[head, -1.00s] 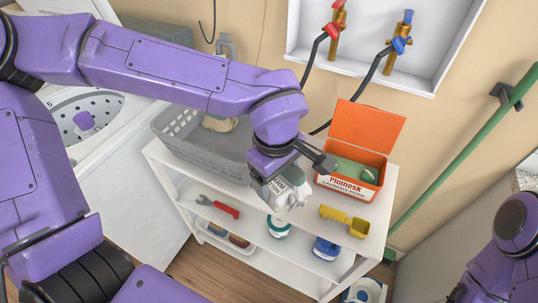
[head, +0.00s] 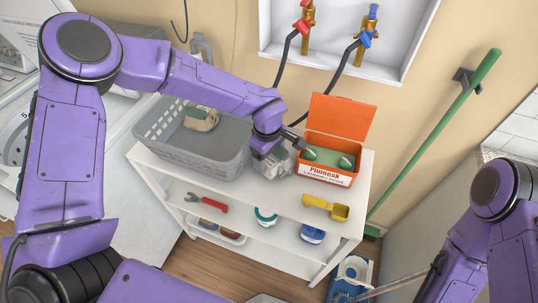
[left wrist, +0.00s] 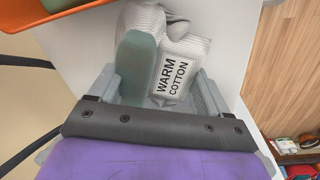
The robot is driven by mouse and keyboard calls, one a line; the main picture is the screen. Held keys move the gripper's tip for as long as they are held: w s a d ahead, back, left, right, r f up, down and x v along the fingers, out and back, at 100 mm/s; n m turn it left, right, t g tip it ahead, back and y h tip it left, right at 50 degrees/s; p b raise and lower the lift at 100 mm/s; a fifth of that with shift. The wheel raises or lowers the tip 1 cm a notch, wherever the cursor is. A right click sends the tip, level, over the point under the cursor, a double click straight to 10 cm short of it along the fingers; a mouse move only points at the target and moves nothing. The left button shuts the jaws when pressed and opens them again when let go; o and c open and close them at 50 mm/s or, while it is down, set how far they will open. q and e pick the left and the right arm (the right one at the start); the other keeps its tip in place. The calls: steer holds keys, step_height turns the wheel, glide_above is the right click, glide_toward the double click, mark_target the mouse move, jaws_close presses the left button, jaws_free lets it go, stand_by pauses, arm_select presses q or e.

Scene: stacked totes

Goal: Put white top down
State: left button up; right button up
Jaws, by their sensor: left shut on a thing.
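The white top (head: 270,166) is a bunched, ribbed white cloth with a label reading "WARM COTTON". It hangs at my left gripper (head: 283,147), just over the shelf's white top board (head: 260,195), between the grey basket and the orange box. In the left wrist view the top (left wrist: 183,70) lies between the fingers of my left gripper (left wrist: 160,88), which is shut on it. A grey-green rounded piece covers part of it there. I cannot tell whether the cloth touches the board. My right gripper does not show; only its arm is at the lower right.
The grey basket (head: 178,160) stands at left with a beige item inside. The open orange Plumosk box (head: 325,176) is close on the right. The front strip of the board between basket and scoop is clear.

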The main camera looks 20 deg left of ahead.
mark_target(268, 158)
arm_select(q)
steer(key=shift+f, duration=0.6)
steer(key=shift+f, duration=0.15)
steer(key=o, duration=1.4)
steer(key=shift+o, duration=0.2)
steer(key=shift+g, duration=0.4)
steer(key=r+b, duration=0.2)
steer(key=r, duration=0.1)
steer(key=r+b, duration=0.2)
steer(key=r, duration=0.1)
steer(key=r+b, duration=0.2)
steer(key=r, duration=0.2)
steer(key=shift+s+a+r+b, duration=0.1)
steer(key=shift+a+b, duration=0.15)
steer(key=shift+b, duration=0.05)
steer(key=shift+m, duration=0.3)
steer(key=f, duration=0.3)
steer(key=f+p, duration=0.1)
steer(key=f, duration=0.2)
steer(key=f+p, duration=0.1)
steer(key=f, duration=0.2)
steer(key=shift+w+d+f, duration=0.1)
steer(key=shift+w+d, duration=0.1)
steer(key=shift+d, duration=0.05)
steer(key=shift+f, duration=0.25)
